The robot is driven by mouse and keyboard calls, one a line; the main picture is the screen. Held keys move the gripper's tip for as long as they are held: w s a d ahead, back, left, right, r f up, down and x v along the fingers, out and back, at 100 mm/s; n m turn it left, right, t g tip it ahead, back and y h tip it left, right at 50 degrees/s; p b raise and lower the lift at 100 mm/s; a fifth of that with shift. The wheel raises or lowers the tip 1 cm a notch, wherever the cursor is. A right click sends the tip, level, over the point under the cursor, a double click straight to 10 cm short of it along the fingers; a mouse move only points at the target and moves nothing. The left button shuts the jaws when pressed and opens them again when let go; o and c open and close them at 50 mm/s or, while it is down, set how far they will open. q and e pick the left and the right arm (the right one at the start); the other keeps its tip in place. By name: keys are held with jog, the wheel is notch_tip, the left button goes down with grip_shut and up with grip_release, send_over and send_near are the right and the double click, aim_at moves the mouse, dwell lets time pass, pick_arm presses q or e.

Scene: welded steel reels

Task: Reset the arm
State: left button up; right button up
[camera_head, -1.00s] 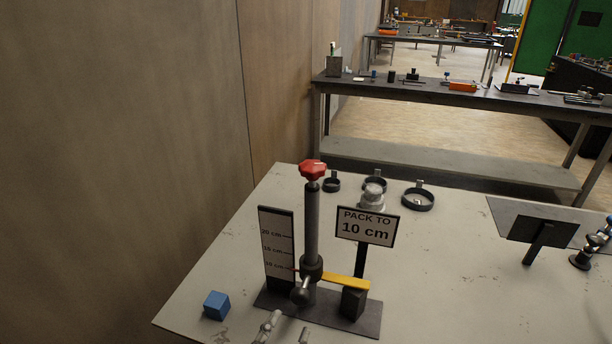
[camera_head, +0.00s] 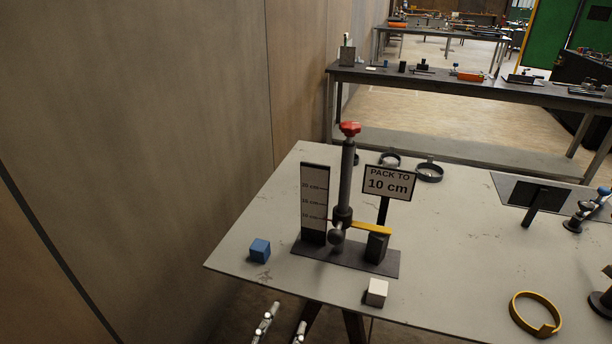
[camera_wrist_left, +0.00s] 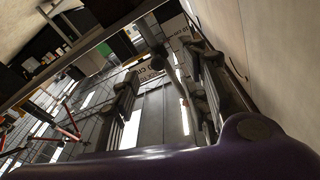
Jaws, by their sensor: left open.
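My left gripper (camera_head: 282,324) shows at the bottom of the head view, off the front edge of the table. Its two fingertips are apart with nothing between them. In the left wrist view its dark fingers (camera_wrist_left: 168,88) also stand apart and empty. The packing stand (camera_head: 345,190) has a dark upright post with a red knob, a scale board and a yellow arm. It stands on the table behind and to the right of the gripper, not touched. My right gripper is not in view.
The grey table (camera_head: 460,260) holds a blue cube (camera_head: 259,251), a white cube (camera_head: 376,292), a yellow ring (camera_head: 536,314) and a "PACK TO 10 cm" sign (camera_head: 389,183). A wooden wall (camera_head: 150,150) rises at the left. The table between stand and yellow ring is largely clear.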

pick_arm(q)
jog(key=s+a+f+n+g+y+p, duration=0.1)
jog(key=s+a+f+n+g+y, duration=0.25)
jog(key=f, duration=0.35)
jog(key=s+a+f+n+g+y+p, duration=0.1)
jog(key=s+a+f+g, duration=0.1)
jog(key=s, duration=0.5)
jog(key=s+a+f+n+g+y+p, duration=0.1)
jog(key=s+a+f, duration=0.2)
jog(key=s+a, duration=0.2)
jog(key=s+a+f+n+g+y+p, duration=0.1)
jog(key=s+a, duration=0.3)
jog(key=s, duration=0.5)
jog(key=shift+f+n+g+p, duration=0.45)
jog(key=shift+f+g+p, duration=0.05)
jog(key=shift+f+g, duration=0.35)
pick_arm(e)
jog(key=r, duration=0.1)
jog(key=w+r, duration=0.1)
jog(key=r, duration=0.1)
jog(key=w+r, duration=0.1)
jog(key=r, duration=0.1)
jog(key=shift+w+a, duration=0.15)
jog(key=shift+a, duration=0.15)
